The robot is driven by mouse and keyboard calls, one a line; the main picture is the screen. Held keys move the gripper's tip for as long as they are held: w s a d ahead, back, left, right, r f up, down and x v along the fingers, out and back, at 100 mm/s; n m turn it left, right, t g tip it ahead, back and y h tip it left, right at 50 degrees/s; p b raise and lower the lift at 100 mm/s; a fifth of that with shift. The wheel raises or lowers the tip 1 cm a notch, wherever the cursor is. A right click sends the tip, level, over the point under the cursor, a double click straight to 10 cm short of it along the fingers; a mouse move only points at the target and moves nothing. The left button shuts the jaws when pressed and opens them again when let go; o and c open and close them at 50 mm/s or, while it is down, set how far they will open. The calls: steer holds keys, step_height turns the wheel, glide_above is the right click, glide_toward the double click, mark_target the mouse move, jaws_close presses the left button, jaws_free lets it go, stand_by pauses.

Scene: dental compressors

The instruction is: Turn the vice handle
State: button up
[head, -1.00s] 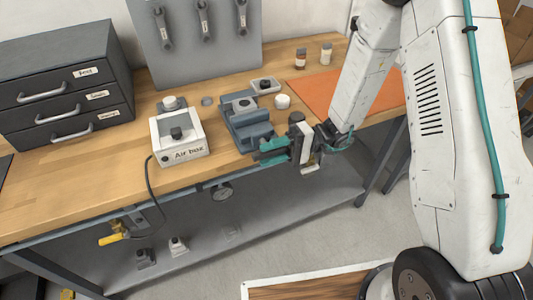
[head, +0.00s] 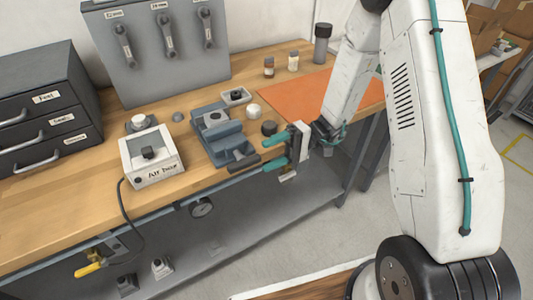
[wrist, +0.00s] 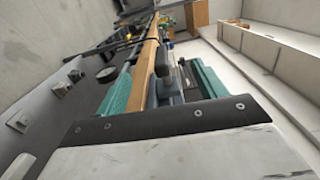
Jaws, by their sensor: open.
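The blue-grey vice (head: 224,143) stands at the front edge of the wooden bench in the head view. A dark bar (head: 243,163), which looks like its handle, sticks out at the vice's front right. My gripper (head: 270,152) is open, with its teal fingers pointing left toward the vice. The lower fingertip is close to the bar's right end; I cannot tell if they touch. In the wrist view, the teal fingers stand apart on both sides, with the bench edge and a dark grey upright part (wrist: 162,66) seen between them. No object is clearly held.
A white air box (head: 152,158) with a cable stands left of the vice. A dark round knob (head: 269,128) and a white round piece (head: 254,111) lie just behind my gripper. An orange mat (head: 298,97) covers the bench's right part. A gauge (head: 202,207) hangs below the edge.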

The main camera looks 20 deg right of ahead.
mark_target(245, 162)
steer(key=o, duration=0.5)
steer(key=s+a+g+h, duration=0.1)
steer(key=h, duration=0.1)
steer(key=s+a+r+g+h, duration=0.1)
steer(key=h, duration=0.1)
steer(key=s+a+n+g+h, duration=0.1)
steer(key=s+h, duration=0.1)
steer(key=shift+a+r, duration=0.2)
steer(key=shift+a, duration=0.1)
steer(key=r+t+h, duration=0.1)
steer(key=h, duration=0.2)
steer(key=a+r+t+h, duration=0.1)
steer(key=h, duration=0.2)
steer(key=r+t+h, duration=0.1)
steer(key=h, duration=0.2)
steer(key=shift+s+a+r+t, duration=0.3)
steer(key=shift+a+r, duration=0.1)
steer(key=r+t, duration=0.1)
steer(key=w+a+r+t+h, duration=0.1)
steer(key=r+t, duration=0.1)
steer(key=w+a+r+m+t, duration=0.1)
steer(key=r, duration=0.1)
steer(key=shift+w+a+h, duration=0.1)
steer(key=shift+w+h, duration=0.1)
steer(key=shift+h, duration=0.2)
steer(key=shift+t, duration=0.3)
step_height(245, 162, down, 8)
steer(key=shift+r, duration=0.2)
steer(key=c, duration=0.9)
